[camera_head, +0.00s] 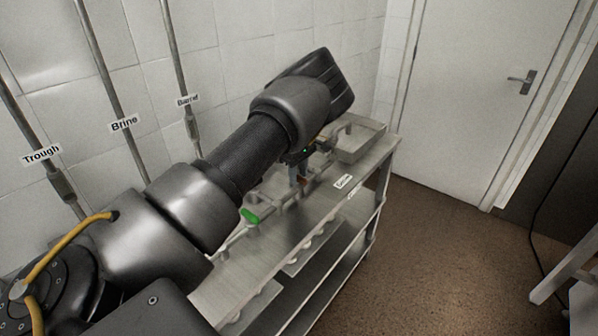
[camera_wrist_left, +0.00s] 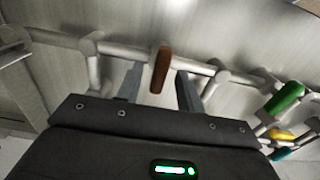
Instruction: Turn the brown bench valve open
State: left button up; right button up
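The brown valve handle (camera_wrist_left: 160,69) sits on a grey pipe in the left wrist view, pointing down the picture towards my palm. My left gripper (camera_wrist_left: 158,80) is open, with one finger on each side of the handle and visible gaps between. In the head view the left gripper (camera_head: 299,170) points down over the metal bench (camera_head: 300,210), and the brown handle is mostly hidden by it. My right gripper is not in view.
A green valve handle (camera_wrist_left: 286,97), a yellow one (camera_wrist_left: 281,134) and a teal one (camera_wrist_left: 284,154) are along the piping at right in the wrist view. The green handle (camera_head: 249,215) also shows in the head view. A metal tray (camera_head: 372,140) stands at the bench's far end.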

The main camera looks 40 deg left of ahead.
pick_arm(q)
grip_shut()
jog(key=shift+n, duration=0.3)
jog(key=n, duration=0.3)
jog(key=shift+n, duration=0.3)
jog(key=n, duration=0.4)
jog(key=shift+n+p, duration=0.3)
jog(key=n, duration=0.9)
dwell(0.4)
